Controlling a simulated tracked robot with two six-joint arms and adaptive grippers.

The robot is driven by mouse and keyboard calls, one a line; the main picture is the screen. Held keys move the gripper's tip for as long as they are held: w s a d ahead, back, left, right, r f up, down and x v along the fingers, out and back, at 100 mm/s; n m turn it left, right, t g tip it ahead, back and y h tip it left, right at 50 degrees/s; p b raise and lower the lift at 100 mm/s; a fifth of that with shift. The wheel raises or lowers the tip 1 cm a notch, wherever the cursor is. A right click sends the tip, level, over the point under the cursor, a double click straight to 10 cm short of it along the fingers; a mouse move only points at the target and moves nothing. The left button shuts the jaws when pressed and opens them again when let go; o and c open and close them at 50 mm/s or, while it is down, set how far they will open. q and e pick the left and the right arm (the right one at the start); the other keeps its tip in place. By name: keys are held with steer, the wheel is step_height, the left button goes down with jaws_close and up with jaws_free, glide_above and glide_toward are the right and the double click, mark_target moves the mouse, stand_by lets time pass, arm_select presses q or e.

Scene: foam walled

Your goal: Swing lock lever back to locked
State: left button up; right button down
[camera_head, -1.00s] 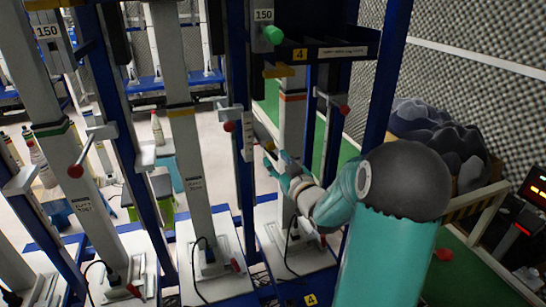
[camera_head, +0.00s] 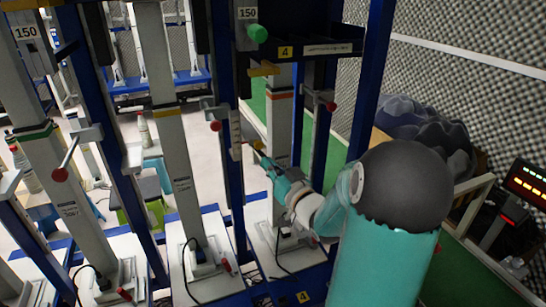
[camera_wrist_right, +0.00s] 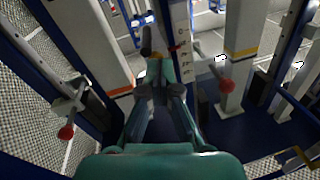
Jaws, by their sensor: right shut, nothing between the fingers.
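Several levers with red ball knobs are on the posts. One red-knobbed lever (camera_head: 215,126) is on the blue post left of my right gripper; another (camera_head: 331,106) is to the gripper's right. I cannot tell which is the lock lever. My right gripper (camera_head: 263,160) is shut and empty, in front of the grey column with an orange band (camera_head: 279,120). Red knobs show on both sides, left (camera_wrist_right: 66,132) and right (camera_wrist_right: 226,86), apart from the fingers. My left gripper is out of view.
More columns stand close on the left. A crate of dark foam (camera_head: 425,130) and a lit display (camera_head: 527,185) are on the right.

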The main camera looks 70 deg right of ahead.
step_height(320, 180, up, 2)
steer(key=w+a+m+t+y, duration=0.1)
steer(key=w+m+t+y, duration=0.1)
steer(key=m, duration=0.1)
steer(key=m+g+y+p, duration=0.1)
steer(key=m+y+p, duration=0.1)
steer(key=m+p, duration=0.5)
glide_toward(258, 151)
steer(key=s+d+m+b, duration=0.1)
steer(key=s+d, duration=0.2)
steer(key=s, duration=0.3)
steer(key=w+d, duration=0.1)
steer(key=w, duration=0.9)
steer(key=shift+w+d+f+h+b, duration=0.2)
steer(key=shift+w+f+h+b, duration=0.1)
steer(key=shift+w+f+b, duration=0.15)
